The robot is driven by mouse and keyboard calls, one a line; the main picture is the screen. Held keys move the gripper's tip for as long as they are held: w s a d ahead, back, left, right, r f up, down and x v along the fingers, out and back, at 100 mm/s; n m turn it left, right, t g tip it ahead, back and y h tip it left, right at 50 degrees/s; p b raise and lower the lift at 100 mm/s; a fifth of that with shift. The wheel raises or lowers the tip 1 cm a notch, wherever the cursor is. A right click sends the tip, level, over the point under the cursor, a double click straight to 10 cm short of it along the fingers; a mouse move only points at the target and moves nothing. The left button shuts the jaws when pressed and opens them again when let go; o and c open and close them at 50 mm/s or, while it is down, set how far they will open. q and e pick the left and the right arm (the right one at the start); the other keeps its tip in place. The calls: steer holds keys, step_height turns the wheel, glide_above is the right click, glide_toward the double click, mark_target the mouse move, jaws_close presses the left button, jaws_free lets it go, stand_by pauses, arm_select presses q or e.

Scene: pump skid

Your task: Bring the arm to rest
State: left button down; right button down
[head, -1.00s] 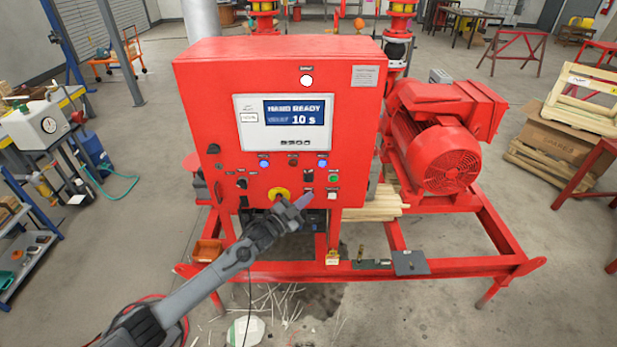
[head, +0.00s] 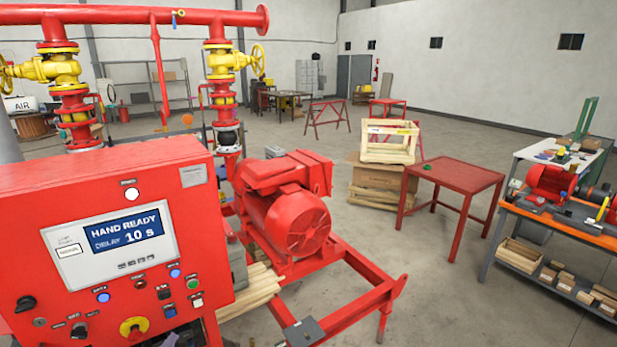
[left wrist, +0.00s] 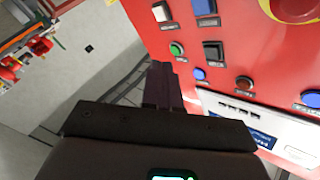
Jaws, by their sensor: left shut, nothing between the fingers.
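My left gripper (left wrist: 160,82) shows in the left wrist view with its dark fingers together and nothing between them. Its tips are beside the face of the red control cabinet (left wrist: 150,25), near the green button (left wrist: 177,48) and black rocker switches; I see no clear contact. In the head view only a small part of the left gripper (head: 172,339) shows at the bottom edge, in front of the cabinet's lower right. The cabinet's display (head: 125,235) reads HAND READY, DELAY 10 s. My right gripper is not in view.
The red motor (head: 300,225) and the skid frame (head: 372,300) stand right of the cabinet. Red pipework with yellow valves (head: 225,62) rises behind. A red table (head: 455,178) and a workbench (head: 555,225) stand to the right.

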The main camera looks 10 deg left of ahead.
arm_select(q)
steer(key=s+d+f+n+g+p, duration=0.2)
steer(key=s+d+f, duration=0.2)
steer(key=s+d, duration=0.55)
steer(key=s+d+f+n+g+p, duration=0.2)
steer(key=s+d+f+g+p, duration=0.1)
steer(key=s+d, duration=0.65)
steer(key=s+r+g, duration=0.3)
steer(key=s, duration=0.3)
steer(key=s+d+r+n+g+y, duration=0.1)
steer(key=s+r+g, duration=0.2)
steer(key=s, duration=0.4)
steer(key=s+d+r+n+g+y+p, duration=0.1)
steer(key=s+r+g, duration=0.2)
steer(key=s, duration=0.3)
steer(key=shift+s+r+g, duration=0.2)
steer(key=shift+r+g, duration=0.2)
steer(key=shift+r, duration=0.05)
steer(key=c, duration=1.8)
jaws_free()
